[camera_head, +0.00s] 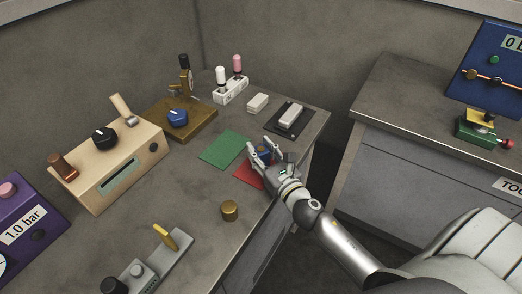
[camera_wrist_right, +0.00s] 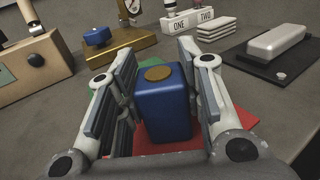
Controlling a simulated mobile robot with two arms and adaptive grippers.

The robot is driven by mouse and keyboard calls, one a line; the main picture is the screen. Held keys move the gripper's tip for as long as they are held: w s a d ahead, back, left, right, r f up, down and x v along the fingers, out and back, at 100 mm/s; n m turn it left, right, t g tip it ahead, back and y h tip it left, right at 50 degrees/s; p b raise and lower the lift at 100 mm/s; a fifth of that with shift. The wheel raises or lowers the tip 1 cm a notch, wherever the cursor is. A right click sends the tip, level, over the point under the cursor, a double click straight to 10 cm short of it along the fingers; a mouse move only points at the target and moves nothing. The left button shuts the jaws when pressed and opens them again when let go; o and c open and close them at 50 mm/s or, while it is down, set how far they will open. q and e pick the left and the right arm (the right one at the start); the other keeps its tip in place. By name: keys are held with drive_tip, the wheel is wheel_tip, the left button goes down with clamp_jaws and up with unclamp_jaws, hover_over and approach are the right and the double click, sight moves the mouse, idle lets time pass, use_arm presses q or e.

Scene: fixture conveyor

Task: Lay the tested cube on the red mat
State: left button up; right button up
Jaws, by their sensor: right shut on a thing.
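A blue cube with a round gold disc on its top shows in the wrist view (camera_wrist_right: 166,118), upright between the fingers of my right gripper (camera_wrist_right: 160,85). The cube also shows in the head view (camera_head: 264,154), partly covered by the fingers. My right gripper (camera_head: 265,148) is shut on it, over the red mat (camera_head: 246,174). The red mat also shows in the wrist view (camera_wrist_right: 236,122), below and around the cube. I cannot tell whether the cube touches the mat. My left gripper is out of view.
A green mat (camera_head: 224,149) lies beside the red one. A brass knob (camera_head: 229,211) stands nearer me on the bench. The bench edge is close on the right.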

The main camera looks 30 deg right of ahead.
drive_tip(key=shift+f, duration=0.1)
drive_tip(key=o, duration=1.1)
drive_tip(key=shift+s, duration=0.15)
drive_tip(key=s, duration=1.1)
drive_tip(key=shift+s+d, duration=0.15)
drive_tip(key=shift+s, duration=0.25)
